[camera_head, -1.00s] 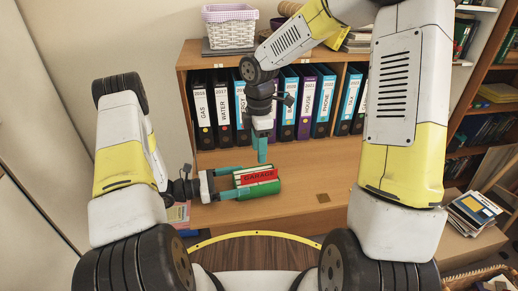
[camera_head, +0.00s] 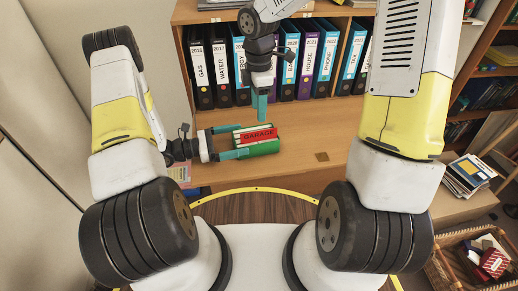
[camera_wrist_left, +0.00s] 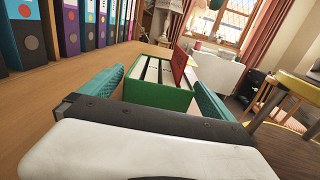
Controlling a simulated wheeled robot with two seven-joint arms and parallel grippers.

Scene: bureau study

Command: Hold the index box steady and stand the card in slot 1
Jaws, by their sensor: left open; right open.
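The green index box (camera_head: 262,149) sits on the desk, and a red card (camera_head: 258,135) marked GARAGE shows at it. In the left wrist view the box (camera_wrist_left: 157,97) is open, with pale cards or dividers inside, and the red card (camera_wrist_left: 180,62) stands tilted at its far right; whether it sits in a slot I cannot tell. My left gripper (camera_head: 238,141) is open, its teal fingers on either side of the box's near end; contact is unclear. My right gripper (camera_head: 261,107) is open, pointing down just behind the box, with nothing visible in it.
A row of labelled binders (camera_head: 222,65) stands in the shelf behind. Books (camera_head: 468,175) are piled at the right, above a wicker basket (camera_head: 455,268).

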